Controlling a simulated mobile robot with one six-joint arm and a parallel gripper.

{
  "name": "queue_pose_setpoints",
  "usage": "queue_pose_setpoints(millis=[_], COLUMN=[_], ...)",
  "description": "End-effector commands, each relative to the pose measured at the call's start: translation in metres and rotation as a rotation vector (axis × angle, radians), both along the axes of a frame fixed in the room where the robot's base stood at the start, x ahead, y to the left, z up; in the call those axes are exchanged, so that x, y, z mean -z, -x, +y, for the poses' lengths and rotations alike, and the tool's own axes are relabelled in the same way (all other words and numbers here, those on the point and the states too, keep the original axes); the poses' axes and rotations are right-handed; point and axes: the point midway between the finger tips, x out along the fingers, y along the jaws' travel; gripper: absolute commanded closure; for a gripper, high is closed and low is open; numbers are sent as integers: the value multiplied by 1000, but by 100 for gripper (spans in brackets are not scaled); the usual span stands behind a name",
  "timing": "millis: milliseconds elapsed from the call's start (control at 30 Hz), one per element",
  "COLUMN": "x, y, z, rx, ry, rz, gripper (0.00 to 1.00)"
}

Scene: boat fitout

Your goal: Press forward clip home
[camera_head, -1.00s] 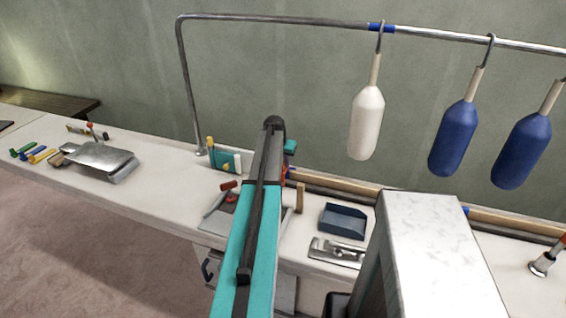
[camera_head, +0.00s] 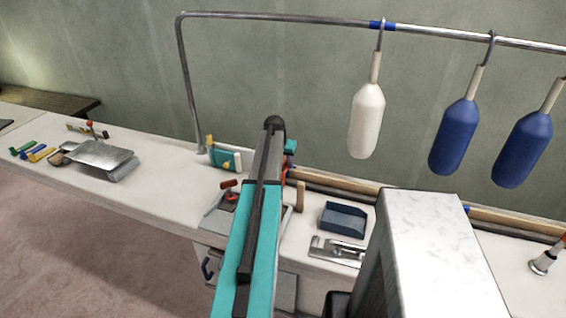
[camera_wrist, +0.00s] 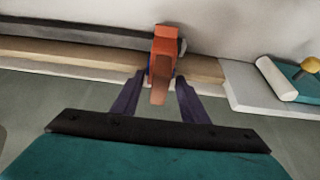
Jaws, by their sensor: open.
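In the wrist view an orange clip (camera_wrist: 166,44) stands on a wooden batten (camera_wrist: 70,60) along the wall. In the head view my arm hides the gripper and most of that spot; a small orange-red patch (camera_head: 287,172) shows beside the arm.
A white block with a white roll (camera_wrist: 276,78) lies right of the clip in the wrist view. In the head view a blue tray (camera_head: 343,220) and a metal plate (camera_head: 337,250) lie right of my arm. White (camera_head: 367,120) and blue (camera_head: 455,137) fenders hang from the rail.

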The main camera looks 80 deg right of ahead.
Motion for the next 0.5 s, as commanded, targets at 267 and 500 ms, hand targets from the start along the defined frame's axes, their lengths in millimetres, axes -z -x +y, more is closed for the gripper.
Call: queue_pose_setpoints(millis=[267,500], x=[-6,-25], y=[-1,-2], z=[2,10], rx=[0,0], ry=[3,4], rz=[0,0], gripper=[60,60])
